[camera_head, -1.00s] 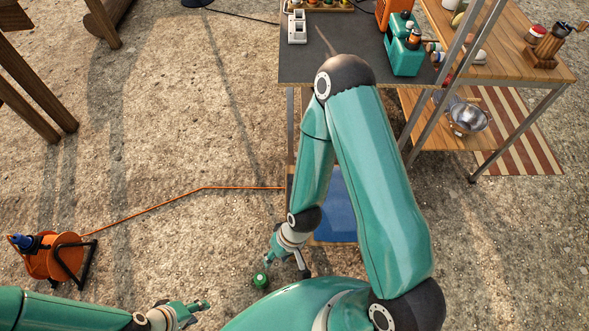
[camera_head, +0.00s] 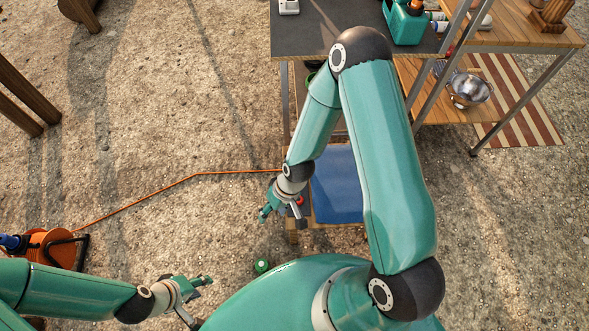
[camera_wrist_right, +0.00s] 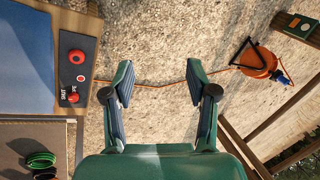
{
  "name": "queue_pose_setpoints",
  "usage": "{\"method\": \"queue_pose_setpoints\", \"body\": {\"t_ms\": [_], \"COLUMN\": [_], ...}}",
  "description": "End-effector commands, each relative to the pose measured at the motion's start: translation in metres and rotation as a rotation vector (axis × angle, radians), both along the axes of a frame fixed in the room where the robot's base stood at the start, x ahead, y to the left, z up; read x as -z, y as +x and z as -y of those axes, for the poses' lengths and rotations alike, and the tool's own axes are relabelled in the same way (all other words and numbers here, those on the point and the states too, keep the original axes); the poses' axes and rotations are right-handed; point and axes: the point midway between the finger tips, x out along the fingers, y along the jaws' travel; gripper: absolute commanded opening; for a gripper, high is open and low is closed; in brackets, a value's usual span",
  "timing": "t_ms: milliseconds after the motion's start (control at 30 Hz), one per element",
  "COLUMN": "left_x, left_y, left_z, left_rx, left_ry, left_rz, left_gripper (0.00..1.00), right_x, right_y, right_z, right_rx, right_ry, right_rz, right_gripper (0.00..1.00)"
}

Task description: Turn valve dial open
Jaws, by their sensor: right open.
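A dark panel (camera_wrist_right: 78,70) sits on a wooden surface at the left of the right wrist view. It carries a round red dial (camera_wrist_right: 77,57), a small red button and a red knob (camera_wrist_right: 73,97) beside white lettering; I cannot tell which is the valve dial. My right gripper (camera_wrist_right: 163,85) is open and empty, with its fingers apart to the right of the panel. In the head view my right gripper (camera_head: 270,209) is beside the low wooden bench, partly hiding the panel. My left gripper (camera_head: 205,283) is low at left; its jaws are unclear.
A blue mat (camera_head: 337,185) lies on the low bench. An orange cable reel (camera_head: 50,247) stands on the gravel at left, its cable running to the bench. A dark-topped table (camera_head: 315,30) stands behind. A small green round object (camera_head: 262,266) is near my body. Gravel at left is mostly clear.

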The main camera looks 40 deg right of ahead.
Motion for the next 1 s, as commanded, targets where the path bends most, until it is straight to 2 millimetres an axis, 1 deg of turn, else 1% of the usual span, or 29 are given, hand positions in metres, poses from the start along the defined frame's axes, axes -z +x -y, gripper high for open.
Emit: {"method": "queue_pose_setpoints", "body": {"t_ms": [33,67,100,167,200,267,300,333,400,467,500,600,733,833,933,1000], "left_x": [0.038,0.050,0.066,0.091,0.107,0.131,0.146,0.158,0.184,0.205,0.217,0.242,0.262,0.268,0.270,0.271], "left_y": [0.000,0.000,0.000,0.000,0.000,0.000,0.000,0.000,0.000,0.000,0.000,0.000,0.000,0.000,0.000,0.000], "left_z": [0.000,0.000,0.000,0.000,0.000,0.000,0.000,0.000,0.000,0.000,0.000,0.000,0.000,0.000,0.000,0.000], "left_rx": [0.000,0.000,0.000,-0.001,-0.001,-0.001,0.000,0.000,0.000,0.000,0.000,0.000,0.000,0.000,0.000,0.000], "left_ry": [0.000,0.000,0.000,0.000,0.000,0.000,0.000,0.000,0.000,0.000,0.000,0.000,0.000,0.000,0.000,0.000], "left_rz": [-0.001,-0.001,-0.001,-0.001,-0.001,-0.001,-0.001,-0.001,-0.001,-0.001,-0.001,0.000,0.000,0.000,0.000,0.000], "left_gripper": [0.40,0.40,0.40,0.40,0.40,0.40,0.40,0.40,0.40,0.40,0.40,0.40,0.40,0.40,0.40,0.40], "right_x": [0.036,0.047,0.060,0.078,0.088,0.101,0.108,0.113,0.121,0.124,0.124,0.121,0.114,0.109,0.109,0.113], "right_y": [0.024,0.037,0.054,0.081,0.098,0.121,0.136,0.147,0.168,0.183,0.191,0.205,0.213,0.215,0.215,0.215], "right_z": [0.009,0.014,0.022,0.037,0.048,0.067,0.081,0.092,0.118,0.141,0.155,0.187,0.215,0.227,0.231,0.232], "right_rx": [-0.024,-0.043,-0.067,-0.106,-0.133,-0.171,-0.195,-0.211,-0.244,-0.265,-0.278,-0.297,-0.306,-0.308,-0.309,-0.308], "right_ry": [-0.010,-0.017,-0.024,-0.041,-0.058,-0.088,-0.110,-0.126,-0.169,-0.206,-0.230,-0.282,-0.328,-0.347,-0.354,-0.353], "right_rz": [0.021,0.026,0.035,0.048,0.054,0.061,0.064,0.065,0.063,0.057,0.052,0.036,0.015,0.002,-0.003,-0.006], "right_gripper": [0.57,0.57,0.57,0.57,0.57,0.57,0.57,0.57,0.57,0.57,0.57,0.57,0.57,0.57,0.57,0.57]}}
